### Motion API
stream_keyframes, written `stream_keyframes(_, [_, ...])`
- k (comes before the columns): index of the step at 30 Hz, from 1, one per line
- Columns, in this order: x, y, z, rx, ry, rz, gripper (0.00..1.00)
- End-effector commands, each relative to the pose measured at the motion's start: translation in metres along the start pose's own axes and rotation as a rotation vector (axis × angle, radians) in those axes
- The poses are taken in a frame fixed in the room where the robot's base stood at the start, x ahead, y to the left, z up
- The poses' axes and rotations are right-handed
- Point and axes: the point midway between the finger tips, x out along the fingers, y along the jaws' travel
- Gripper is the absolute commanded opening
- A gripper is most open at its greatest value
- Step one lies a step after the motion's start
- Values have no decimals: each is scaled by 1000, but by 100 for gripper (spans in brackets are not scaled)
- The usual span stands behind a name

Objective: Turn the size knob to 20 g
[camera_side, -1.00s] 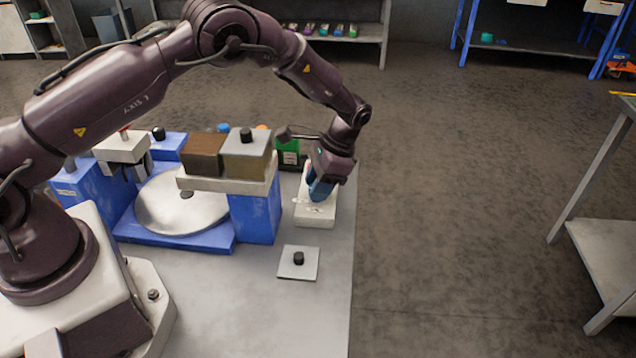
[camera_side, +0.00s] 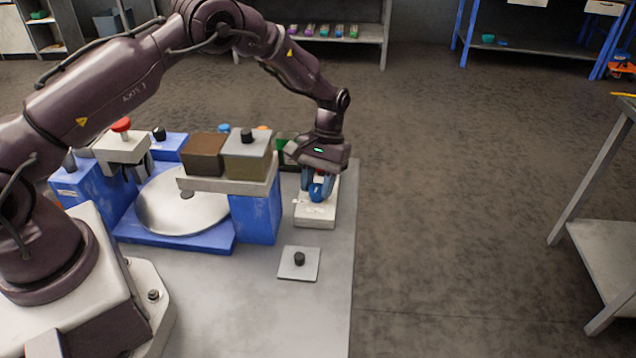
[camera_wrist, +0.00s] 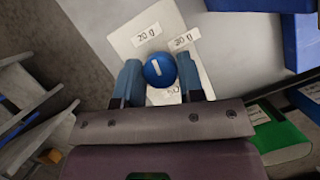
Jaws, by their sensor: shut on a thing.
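A round blue knob (camera_wrist: 160,70) with a short white line on top sits on a white plate (camera_wrist: 122,36). In the wrist view a "20 g" label (camera_wrist: 148,34) lies above the knob and a "30 g" label (camera_wrist: 185,39) to its upper right. A third label (camera_wrist: 172,92) is partly hidden below it. The white line leans slightly up and left, roughly toward the 20 g side. My gripper (camera_wrist: 159,76) has its two blue fingers on either side of the knob, shut on it. The side view also shows my gripper (camera_side: 318,190) low over the white dial base (camera_side: 315,216).
A blue machine with a round metal disc (camera_side: 180,208) and a raised block stand (camera_side: 257,217) is just left of the dial. A small plate with a black knob (camera_side: 299,263) lies nearer the front. The table's right edge is close to the dial.

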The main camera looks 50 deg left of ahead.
Motion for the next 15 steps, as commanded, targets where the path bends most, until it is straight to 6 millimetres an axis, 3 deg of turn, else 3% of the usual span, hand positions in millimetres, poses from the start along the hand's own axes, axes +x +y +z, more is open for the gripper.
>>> stream_keyframes(15, [-1,0,0,-145,3,62,12])
